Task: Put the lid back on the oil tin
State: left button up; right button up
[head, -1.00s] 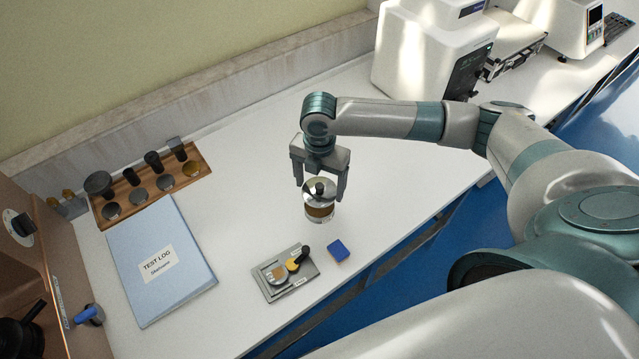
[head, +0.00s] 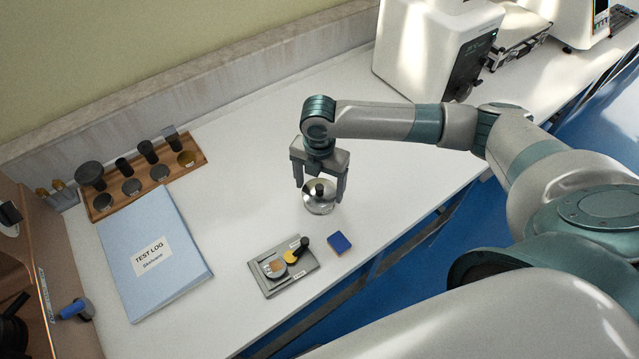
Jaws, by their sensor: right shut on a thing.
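My right gripper (head: 320,191) points down over the bench, its two fingers on either side of a shiny domed lid (head: 313,192) with a black knob. It is shut on the lid. The oil tin (head: 320,211) is directly under the lid; only a narrow silver part of it shows below the lid's edge. The brown inside the tin is covered. The lid looks level and on or very close to the tin's rim; I cannot tell if it is fully seated. My left gripper is out of view.
A grey tray (head: 283,289) with small round pieces and a blue block (head: 339,243) lie in front of the tin. A white machine (head: 425,50) stands behind. Bench around the tin is clear.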

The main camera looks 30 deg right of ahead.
jog(key=shift+p, duration=0.9)
dwell(1.4)
jog(key=shift+f+p, duration=0.15)
jog(key=shift+p, duration=0.6)
dwell(1.6)
dwell(0.4)
jog(key=o, duration=1.1)
jog(key=shift+o, duration=0.3)
jog(key=shift+r+p, duration=3.5)
jog(key=shift+p, duration=0.15)
jog(key=shift+c, duration=0.3)
grip_shut()
